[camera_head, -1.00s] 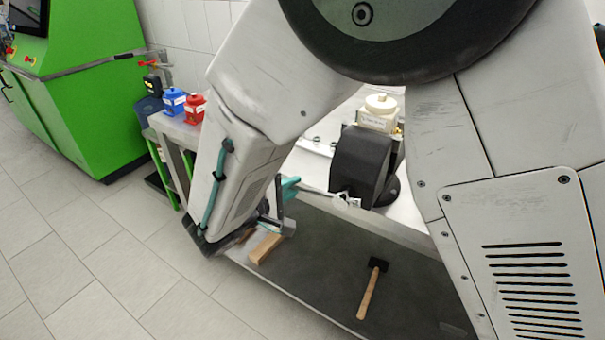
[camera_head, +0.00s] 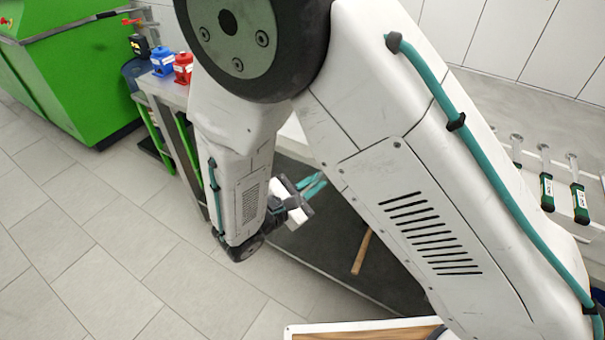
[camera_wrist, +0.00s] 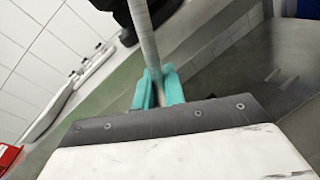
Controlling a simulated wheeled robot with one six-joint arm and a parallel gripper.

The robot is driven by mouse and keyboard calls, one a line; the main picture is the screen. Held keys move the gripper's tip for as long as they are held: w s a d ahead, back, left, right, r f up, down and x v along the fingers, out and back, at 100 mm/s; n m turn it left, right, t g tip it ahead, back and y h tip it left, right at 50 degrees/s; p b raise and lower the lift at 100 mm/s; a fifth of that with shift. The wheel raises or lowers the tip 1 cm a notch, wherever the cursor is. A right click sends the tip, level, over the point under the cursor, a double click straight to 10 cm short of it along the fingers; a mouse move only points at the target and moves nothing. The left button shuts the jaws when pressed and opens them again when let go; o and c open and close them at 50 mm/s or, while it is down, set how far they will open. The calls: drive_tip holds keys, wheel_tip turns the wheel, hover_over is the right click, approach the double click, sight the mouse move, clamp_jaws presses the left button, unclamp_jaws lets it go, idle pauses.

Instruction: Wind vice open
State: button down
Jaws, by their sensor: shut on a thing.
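My gripper (camera_head: 314,185) has teal fingers and shows low beside the bench front in the head view. In the wrist view my gripper (camera_wrist: 159,90) is shut on a grey rod, the vice handle (camera_wrist: 146,38), which runs up and away from between the fingers. A dark shape (camera_wrist: 128,36) at the far end of the handle looks like part of the vice. In the head view my arm hides the vice.
A hammer handle (camera_head: 362,252) lies on the dark lower shelf. Green-and-black tools (camera_head: 580,205) hang at right.

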drive_tip(key=shift+s+d+f+n+h, duration=0.25)
drive_tip(key=shift+s+d+n, duration=0.2)
drive_tip(key=shift+d+n, duration=0.3)
drive_tip(key=shift+s+d+f+n+h, duration=0.2)
drive_tip(key=shift+s+d+n, duration=0.25)
drive_tip(key=shift+d+n, duration=0.3)
drive_tip(key=c, duration=1.6)
unclamp_jaws()
drive_tip(key=shift+d, duration=0.1)
drive_tip(key=v, duration=0.8)
drive_tip(key=shift+f, duration=0.1)
